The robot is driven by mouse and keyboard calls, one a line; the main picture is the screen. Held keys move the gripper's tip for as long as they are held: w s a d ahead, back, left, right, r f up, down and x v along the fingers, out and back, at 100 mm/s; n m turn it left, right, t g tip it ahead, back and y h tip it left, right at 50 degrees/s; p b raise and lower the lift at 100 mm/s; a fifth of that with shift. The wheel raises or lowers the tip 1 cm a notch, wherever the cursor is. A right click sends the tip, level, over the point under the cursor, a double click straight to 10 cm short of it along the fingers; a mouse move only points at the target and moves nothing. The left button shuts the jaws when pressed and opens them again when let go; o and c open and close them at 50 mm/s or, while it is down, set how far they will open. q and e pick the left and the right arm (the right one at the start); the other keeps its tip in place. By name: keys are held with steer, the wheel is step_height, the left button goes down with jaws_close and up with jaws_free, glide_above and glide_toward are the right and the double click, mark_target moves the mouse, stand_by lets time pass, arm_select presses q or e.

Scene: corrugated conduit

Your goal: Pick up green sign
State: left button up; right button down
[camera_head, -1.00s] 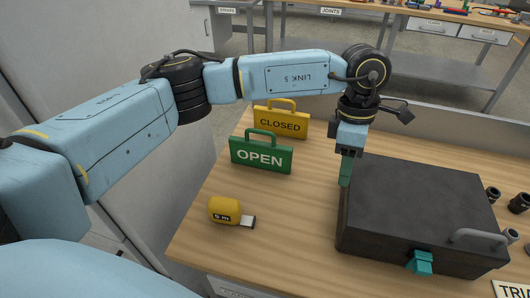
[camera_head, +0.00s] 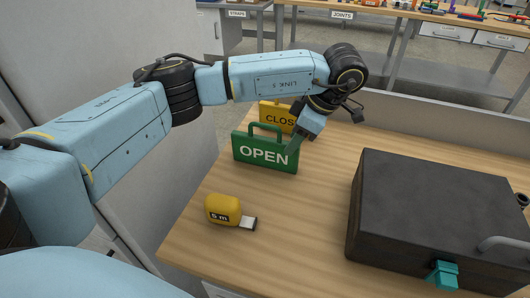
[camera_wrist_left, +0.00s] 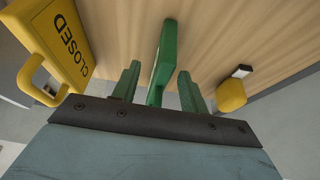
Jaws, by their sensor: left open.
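The green sign (camera_head: 262,153) reads OPEN and stands upright on the wooden table, with a handle on top. In the left wrist view the green sign (camera_wrist_left: 165,55) shows nearly edge-on between my two fingers. My left gripper (camera_head: 297,139) is at the sign's right end in the head view, and its fingers look green too. In the wrist view my left gripper (camera_wrist_left: 158,82) is open, with one finger on each side of the sign and gaps visible. My right gripper is not in view.
A yellow CLOSED sign (camera_head: 274,117) stands just behind the green one, partly hidden by my arm. A yellow tape measure (camera_head: 223,209) lies in front. A large dark case (camera_head: 435,210) sits to the right. The table between is clear.

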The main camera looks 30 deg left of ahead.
mark_target(284, 170)
arm_select(q)
steer(key=x, duration=0.4)
steer(key=shift+s+b, duration=0.3)
steer(key=shift+b, duration=0.1)
steer(key=shift+a+f, duration=0.2)
steer(key=shift+f, duration=0.2)
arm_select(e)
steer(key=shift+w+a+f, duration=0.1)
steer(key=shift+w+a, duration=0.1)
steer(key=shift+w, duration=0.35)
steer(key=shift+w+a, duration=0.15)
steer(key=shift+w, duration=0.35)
arm_select(q)
steer(key=shift+r, duration=0.1)
jaws_close()
